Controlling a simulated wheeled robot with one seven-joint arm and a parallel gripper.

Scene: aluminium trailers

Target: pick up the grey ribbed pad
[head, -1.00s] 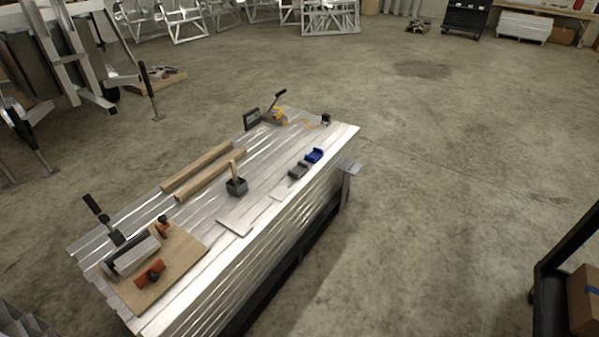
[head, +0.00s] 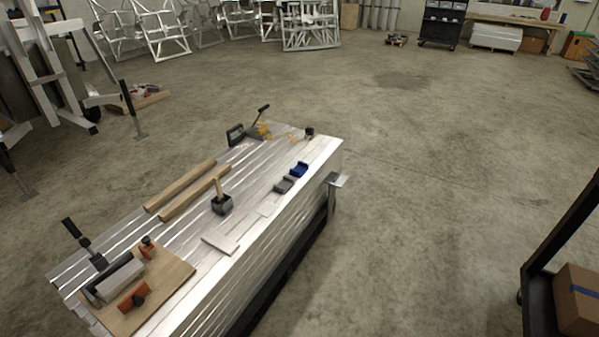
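A small grey pad (head: 284,185) lies on the ribbed aluminium bench top (head: 250,205), near its right long edge. Its ribs are too small to make out. A blue block of similar shape (head: 299,169) sits just behind it, close to or touching it. My gripper is not in view, so its state is hidden.
The bench also holds a dark mallet (head: 222,204), two wooden bars (head: 195,192), a flat light plate (head: 221,242) and a board with orange clamps (head: 150,285). A bracket (head: 338,180) juts from the bench's right side. A cart with a carton (head: 577,300) stands right. Floor between is clear.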

